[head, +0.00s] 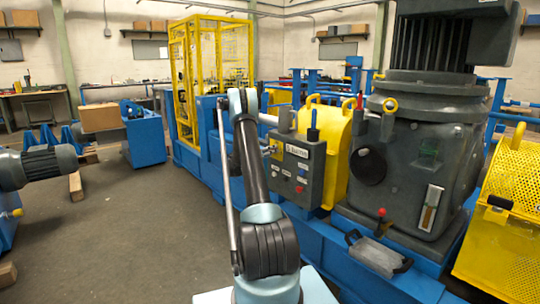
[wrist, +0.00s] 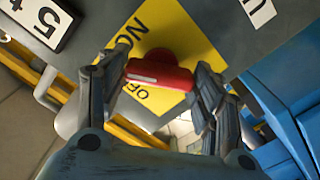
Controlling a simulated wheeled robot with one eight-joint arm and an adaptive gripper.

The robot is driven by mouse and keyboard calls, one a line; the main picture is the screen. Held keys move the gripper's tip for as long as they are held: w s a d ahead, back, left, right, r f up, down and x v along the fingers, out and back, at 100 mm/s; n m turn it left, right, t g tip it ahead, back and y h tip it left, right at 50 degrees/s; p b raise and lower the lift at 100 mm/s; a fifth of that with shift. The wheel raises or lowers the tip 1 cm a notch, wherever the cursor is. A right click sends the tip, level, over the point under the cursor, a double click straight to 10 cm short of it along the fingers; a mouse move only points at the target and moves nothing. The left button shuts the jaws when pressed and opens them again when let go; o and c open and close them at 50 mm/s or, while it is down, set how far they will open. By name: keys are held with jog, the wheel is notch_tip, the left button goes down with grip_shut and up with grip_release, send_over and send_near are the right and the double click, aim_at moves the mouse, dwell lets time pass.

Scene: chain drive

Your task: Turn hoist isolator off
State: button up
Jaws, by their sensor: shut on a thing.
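The hoist isolator is a red rotary handle (wrist: 165,76) on a yellow plate (wrist: 182,38) marked ON and OFF in the wrist view. My gripper (wrist: 160,73) is shut on the handle, with one finger at each end of it. A white mark on the handle lies at its left part, between the two words in the picture. In the head view, the yellow plate (head: 277,149) sits on the left of a grey control box (head: 302,174). My gripper (head: 267,149) is at the plate, and the handle is too small and hidden to make out there.
The control box carries several buttons and a numbered label (head: 297,151). A yellow guard (head: 336,130) and a large grey machine (head: 415,150) stand to its right on a blue frame (head: 375,272). A yellow cage (head: 205,60) stands behind.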

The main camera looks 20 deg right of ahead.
jog(key=n, duration=1.1)
jog(key=shift+w+a+f, duration=0.1)
jog(key=shift+w+a, duration=0.05)
jog(key=shift+w, duration=0.05)
jog(key=shift+n, duration=0.4)
jog(key=o, duration=1.1)
jog(key=shift+c, duration=0.2)
jog(key=shift+s, duration=0.1)
jog(key=v, duration=1.2)
